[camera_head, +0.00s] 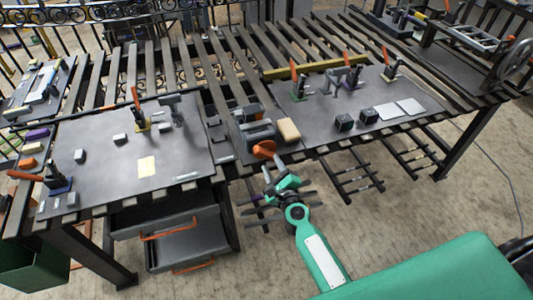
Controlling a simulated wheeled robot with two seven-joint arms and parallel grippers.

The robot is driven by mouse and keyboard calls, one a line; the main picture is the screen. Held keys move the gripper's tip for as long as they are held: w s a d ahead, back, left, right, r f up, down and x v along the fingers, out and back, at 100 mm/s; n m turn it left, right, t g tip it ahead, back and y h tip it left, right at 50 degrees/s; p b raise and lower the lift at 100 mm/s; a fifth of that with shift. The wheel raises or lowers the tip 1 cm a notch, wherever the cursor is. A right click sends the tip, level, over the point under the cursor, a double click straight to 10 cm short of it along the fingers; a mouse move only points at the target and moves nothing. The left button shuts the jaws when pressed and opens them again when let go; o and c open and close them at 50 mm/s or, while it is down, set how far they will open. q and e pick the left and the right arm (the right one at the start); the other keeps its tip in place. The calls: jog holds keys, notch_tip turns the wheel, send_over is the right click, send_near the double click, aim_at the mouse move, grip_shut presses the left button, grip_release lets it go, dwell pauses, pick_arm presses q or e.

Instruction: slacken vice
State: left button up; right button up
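A grey vice (257,132) sits on the front edge of the slatted workbench, near the middle. Its orange handle (264,149) faces the front, towards me. My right gripper (275,166), on a green arm from the lower right, is just below and in front of the orange handle. At this size I cannot tell whether its fingers touch the handle or how far apart they are. My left gripper is not in view.
A tan block (289,130) lies right of the vice. Dark metal plates with upright orange-handled clamps lie left (110,160) and right (340,115). Grey drawers with orange handles (170,235) stand open below the bench. Floor is bare in front.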

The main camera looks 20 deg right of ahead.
aim_at(268, 157)
jog(key=w, duration=0.5)
jog(key=shift+w+a, duration=0.1)
jog(key=shift+w, duration=0.25)
grip_shut()
